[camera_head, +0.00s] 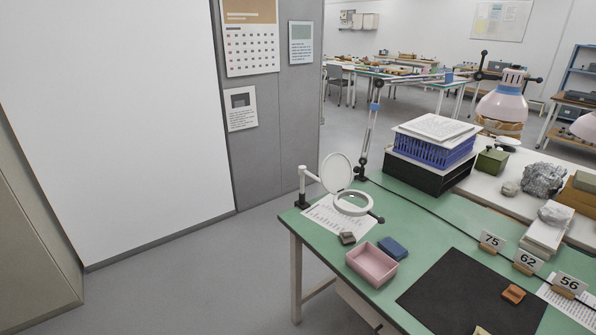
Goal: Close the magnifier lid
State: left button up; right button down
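The magnifier (352,205) stands at the left corner of the green table. It has a white ring head on a short arm from a dark-based post (302,188). Its round white lid (336,172) stands open, raised nearly upright at the back left of the ring. A printed sheet (330,217) lies beneath it. Neither of my grippers is in view.
A pink tray (371,264), a blue block (392,248) and a small grey-brown piece (347,238) lie in front of the magnifier. A black mat (460,295) covers the table's front. A lamp arm (371,130) and a blue basket (434,148) stand behind. Floor is clear at left.

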aim_at(336, 170)
jog(key=u, duration=1.25)
jog(key=i, duration=3.5)
jog(key=z, duration=4.1)
